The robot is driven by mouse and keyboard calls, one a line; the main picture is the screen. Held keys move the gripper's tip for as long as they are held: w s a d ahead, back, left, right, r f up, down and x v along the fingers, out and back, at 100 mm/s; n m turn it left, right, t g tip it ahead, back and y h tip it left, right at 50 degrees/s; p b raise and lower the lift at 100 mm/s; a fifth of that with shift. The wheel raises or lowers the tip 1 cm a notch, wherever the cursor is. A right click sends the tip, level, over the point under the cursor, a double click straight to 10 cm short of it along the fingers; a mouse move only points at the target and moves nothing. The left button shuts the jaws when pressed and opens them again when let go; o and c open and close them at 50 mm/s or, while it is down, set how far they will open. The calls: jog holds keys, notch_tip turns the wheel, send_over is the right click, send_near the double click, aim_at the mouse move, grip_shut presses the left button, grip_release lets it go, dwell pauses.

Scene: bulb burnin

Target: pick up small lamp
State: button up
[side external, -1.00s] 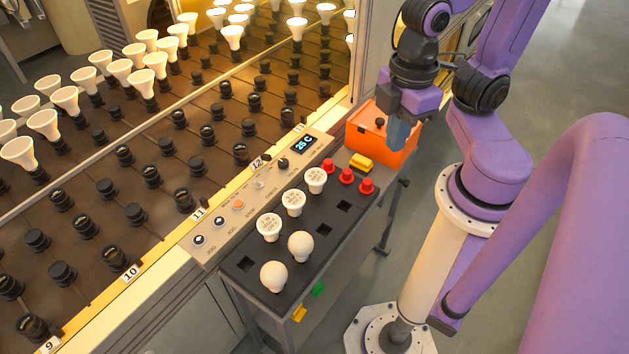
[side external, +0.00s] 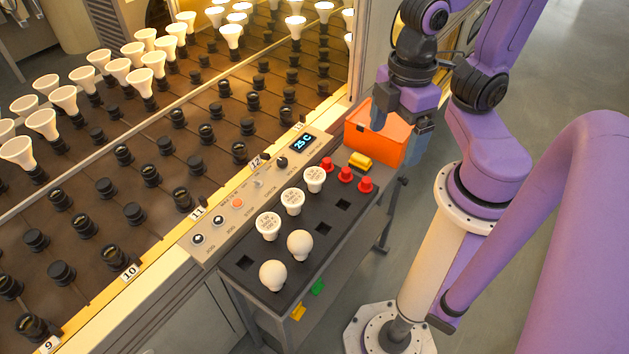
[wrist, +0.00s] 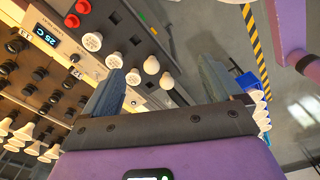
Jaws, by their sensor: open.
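Three white lamps with flat, printed faces stand in a row on a black tray (side external: 325,257): near (side external: 268,226), middle (side external: 292,201) and far (side external: 314,179). Two lamps with round white globes (side external: 300,244) (side external: 272,275) stand at the tray's near end. I cannot tell which one is the small lamp. The wrist view also shows the printed lamps (wrist: 92,41) and the globes (wrist: 151,65). My gripper (side external: 398,125) is open and empty, above the orange box beyond the tray's far end, apart from all the lamps. The wrist view shows both fingers (wrist: 161,68) spread.
An orange box (side external: 364,137) stands under my gripper. Red buttons (side external: 346,174) and a yellow block (side external: 360,160) sit between it and the lamps. A control panel (side external: 250,200) and a rack of lit lamps (side external: 125,70) lie left. The tray has empty square holes.

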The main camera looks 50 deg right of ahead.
jog(key=m, duration=3.2)
send_over(314, 175)
notch_tip(314, 175, down, 16)
notch_tip(314, 175, down, 11)
jog(key=shift+w+d+f, duration=0.1)
jog(key=shift+d, duration=0.05)
jog(key=shift+f, duration=2.65)
